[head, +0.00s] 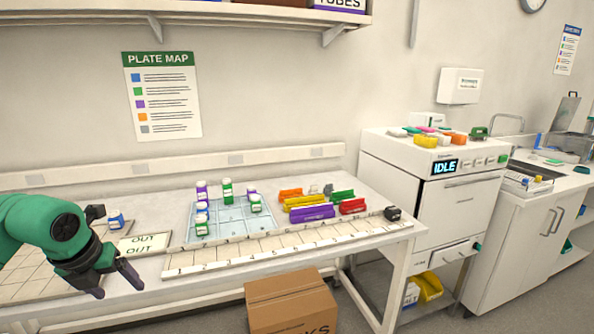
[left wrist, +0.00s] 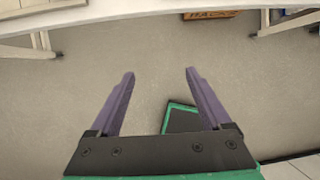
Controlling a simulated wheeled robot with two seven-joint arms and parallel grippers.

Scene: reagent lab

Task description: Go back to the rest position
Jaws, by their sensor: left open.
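My left gripper (head: 115,283) hangs at the lower left in the head view, at the end of my green arm, in front of the table's near edge. In the left wrist view its two purple fingers (left wrist: 158,100) are spread apart with nothing between them. Bare grey floor shows beyond them, so it is open and empty. My right gripper is not in either view.
The white table (head: 290,258) holds a blue grid tray (head: 232,225) with several capped bottles, coloured racks (head: 312,212) and an OUT card (head: 146,243). A white IDLE machine (head: 440,205) stands right of the table.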

